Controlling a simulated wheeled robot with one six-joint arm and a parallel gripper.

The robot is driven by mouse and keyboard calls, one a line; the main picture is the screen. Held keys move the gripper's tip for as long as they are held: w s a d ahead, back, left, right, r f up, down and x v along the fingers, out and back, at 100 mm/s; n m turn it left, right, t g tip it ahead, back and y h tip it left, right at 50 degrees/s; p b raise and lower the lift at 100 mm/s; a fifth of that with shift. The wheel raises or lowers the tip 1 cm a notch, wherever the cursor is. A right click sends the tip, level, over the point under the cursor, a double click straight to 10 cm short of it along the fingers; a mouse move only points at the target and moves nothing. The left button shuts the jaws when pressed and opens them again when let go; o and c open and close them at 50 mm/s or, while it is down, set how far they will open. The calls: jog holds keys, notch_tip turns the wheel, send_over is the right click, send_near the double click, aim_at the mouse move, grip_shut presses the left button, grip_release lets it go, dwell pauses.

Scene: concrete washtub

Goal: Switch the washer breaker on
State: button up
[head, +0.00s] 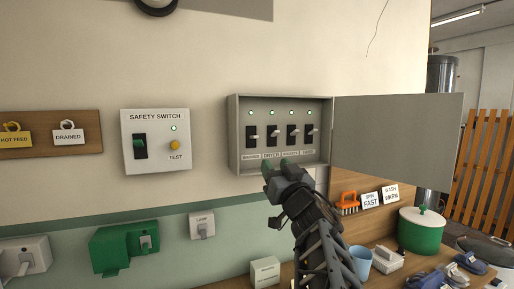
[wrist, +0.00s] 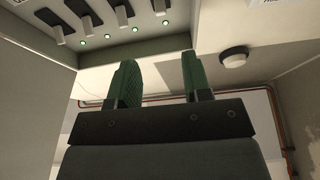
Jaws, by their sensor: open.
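An open grey breaker box (head: 233,150) hangs on the wall in the head view. It holds a row of black breakers with pale levers, each with a green light above. The second breaker (head: 272,134) is labelled DRYER. The labels on the leftmost breaker (head: 252,137) and the others are too small to read surely, so I cannot tell which is the washer's. My gripper (head: 278,166) is just in front of the box's lower edge, open and empty. In the wrist view its green fingers (wrist: 160,80) stand apart, with the breaker levers (wrist: 84,18) beyond them at the top.
The box door (head: 398,130) is swung open to the right. A safety switch panel (head: 156,140) is on the wall to the left.

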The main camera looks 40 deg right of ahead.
aim_at(254, 137)
jog(key=shift+n, duration=0.3)
jog(key=p+x, duration=0.2)
jog(key=x, duration=1.1)
jog(key=shift+w+r, duration=0.1)
jog(key=shift+w, duration=0.3)
jog(key=shift+c, duration=0.4)
